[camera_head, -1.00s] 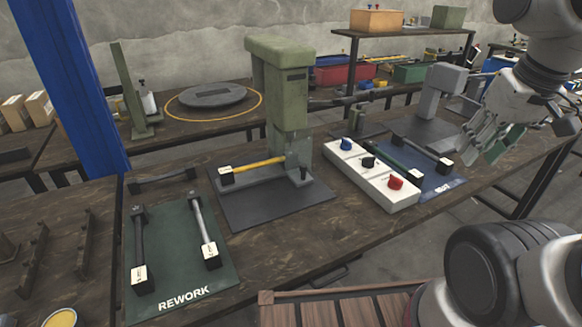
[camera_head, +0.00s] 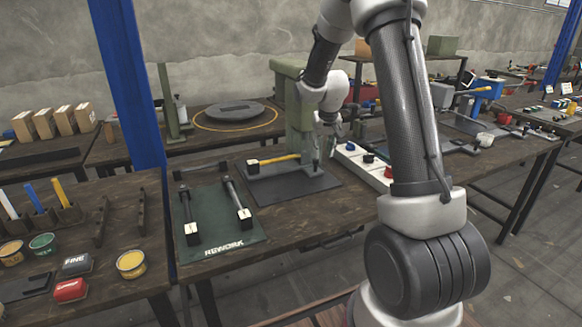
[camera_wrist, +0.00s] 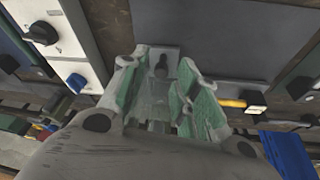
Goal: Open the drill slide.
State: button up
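The green press (camera_head: 289,78) stands on a dark base plate (camera_head: 292,187) at the centre of the bench, partly behind my arm. A tool with a yellow handle (camera_head: 279,159) and a black tagged end block (camera_head: 253,167) lies across its fixture. A small dark upright knob (camera_head: 316,164) stands at the fixture's right end. My gripper (camera_head: 335,128) is above and right of that knob. In the wrist view my gripper (camera_wrist: 162,72) is open, its green-padded fingers apart. A dark knob on a grey plate (camera_wrist: 161,62) shows between the fingertips; contact cannot be told.
A white control box (camera_head: 352,160) with coloured knobs stands close right of the press. The green REWORK mat (camera_head: 215,215) with two bar tools lies to the left. Paint cans stand at the left.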

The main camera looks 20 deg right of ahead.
aim_at(316, 160)
jog(key=shift+m+t, duration=0.3)
jog(key=shift+t, duration=0.2)
jog(key=w+f, duration=0.1)
jog(key=f, duration=0.1)
jog(key=w+f, duration=0.4)
jog(key=shift+d+f, duration=0.15)
jog(key=shift+f, duration=0.05)
jog(key=shift+s, duration=0.1)
grip_shut()
